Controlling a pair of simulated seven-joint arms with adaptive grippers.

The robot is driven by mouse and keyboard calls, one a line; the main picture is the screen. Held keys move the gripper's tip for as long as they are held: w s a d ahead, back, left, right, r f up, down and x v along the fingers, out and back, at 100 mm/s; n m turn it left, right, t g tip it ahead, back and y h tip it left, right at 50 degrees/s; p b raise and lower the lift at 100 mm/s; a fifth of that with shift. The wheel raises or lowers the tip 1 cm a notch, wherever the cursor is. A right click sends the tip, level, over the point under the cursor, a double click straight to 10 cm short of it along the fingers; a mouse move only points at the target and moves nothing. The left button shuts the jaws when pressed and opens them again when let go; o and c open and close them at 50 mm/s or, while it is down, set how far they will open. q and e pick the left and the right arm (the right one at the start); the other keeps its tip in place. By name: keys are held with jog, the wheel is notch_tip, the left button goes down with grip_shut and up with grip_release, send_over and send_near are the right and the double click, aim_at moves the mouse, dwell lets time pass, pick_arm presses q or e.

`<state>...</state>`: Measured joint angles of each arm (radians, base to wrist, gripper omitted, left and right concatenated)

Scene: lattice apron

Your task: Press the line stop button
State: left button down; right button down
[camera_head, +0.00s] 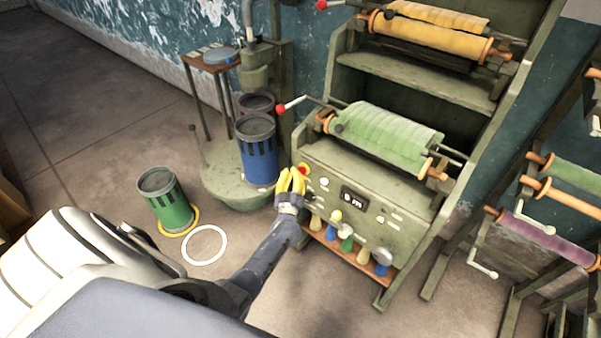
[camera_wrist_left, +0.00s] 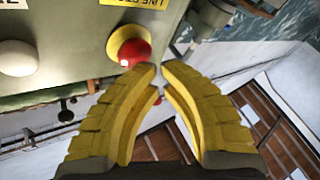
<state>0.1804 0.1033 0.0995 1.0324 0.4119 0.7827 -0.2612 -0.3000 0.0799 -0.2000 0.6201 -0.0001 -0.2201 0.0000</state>
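The line stop button is a red dome (camera_wrist_left: 134,52) on a yellow collar, set in the green panel of the machine (camera_head: 375,205). In the head view the button (camera_head: 306,168) shows at the panel's upper left corner, right beside my fingertips. A yellow label (camera_wrist_left: 150,4), partly cut off, sits by it in the wrist view. My left gripper (camera_head: 291,178) has yellow fingers, with tips almost together and nothing between them. In the wrist view the left gripper (camera_wrist_left: 160,68) has its left fingertip overlapping the button's lower edge; I cannot tell whether they touch. My right gripper is not in view.
A white knob (camera_wrist_left: 17,58) is on the same panel. Several coloured handles hang below it, including a green one (camera_head: 347,243). A blue canister (camera_head: 257,152) stands left of my gripper, and a green canister (camera_head: 166,200) stands on the floor. A green roll (camera_head: 388,136) lies above the panel.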

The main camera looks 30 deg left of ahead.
pick_arm(q)
jog(key=shift+s, duration=0.4)
jog(key=shift+s+a, duration=0.2)
jog(key=shift+s, duration=1.05)
jog(key=shift+s+a, duration=0.2)
jog(key=shift+s, duration=1)
